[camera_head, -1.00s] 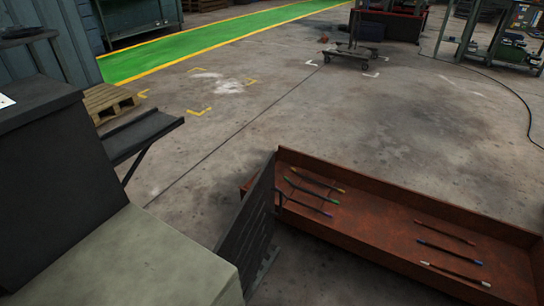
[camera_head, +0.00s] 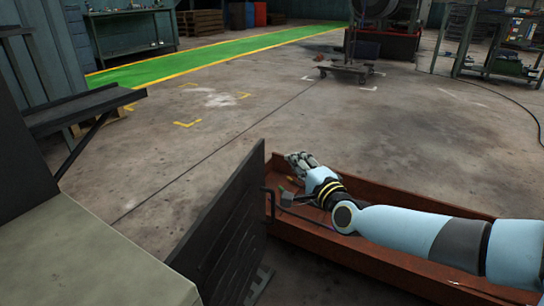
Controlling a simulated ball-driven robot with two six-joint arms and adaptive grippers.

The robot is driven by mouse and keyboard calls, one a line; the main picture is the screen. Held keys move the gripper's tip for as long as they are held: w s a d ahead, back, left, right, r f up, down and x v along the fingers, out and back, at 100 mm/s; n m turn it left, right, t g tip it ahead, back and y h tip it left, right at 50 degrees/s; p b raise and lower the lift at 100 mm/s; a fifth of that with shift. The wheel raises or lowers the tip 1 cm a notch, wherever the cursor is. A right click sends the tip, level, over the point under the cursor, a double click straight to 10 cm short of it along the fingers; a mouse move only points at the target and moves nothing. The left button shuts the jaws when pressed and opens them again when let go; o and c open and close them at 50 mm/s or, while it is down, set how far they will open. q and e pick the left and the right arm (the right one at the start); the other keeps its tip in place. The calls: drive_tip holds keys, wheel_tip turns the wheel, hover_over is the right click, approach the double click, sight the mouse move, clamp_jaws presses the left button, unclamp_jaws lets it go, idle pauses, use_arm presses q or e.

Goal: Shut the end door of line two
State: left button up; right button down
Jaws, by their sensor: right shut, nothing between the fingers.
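A dark slatted panel (camera_head: 222,235), which looks like the end door, stands upright beside the left end of a rusty brown trough (camera_head: 400,262). It is angled away from the trough's end. A thin black bar handle (camera_head: 270,203) sticks out from its trough side. My right gripper (camera_head: 299,160) is shut and empty, above the far left end of the trough, to the right of the panel's far edge. It looks apart from the panel and handle. My right arm hides much of the trough and the rods in it. No line number is readable. My left gripper is not in view.
A grey-green block (camera_head: 95,255) and a dark cabinet with a shelf (camera_head: 85,110) stand at left. A wheeled trolley (camera_head: 347,72) stands at the back. The concrete floor (camera_head: 370,130) beyond the trough is clear. A green walkway (camera_head: 220,55) crosses behind.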

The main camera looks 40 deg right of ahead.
use_arm(q)
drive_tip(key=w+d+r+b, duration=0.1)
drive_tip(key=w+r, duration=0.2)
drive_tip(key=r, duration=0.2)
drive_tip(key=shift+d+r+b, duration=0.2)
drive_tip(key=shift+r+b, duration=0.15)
drive_tip(key=shift+b, duration=0.05)
use_arm(e)
drive_tip(key=w, duration=0.8)
drive_tip(key=shift+a, duration=0.2)
drive_tip(key=shift+f, duration=0.1)
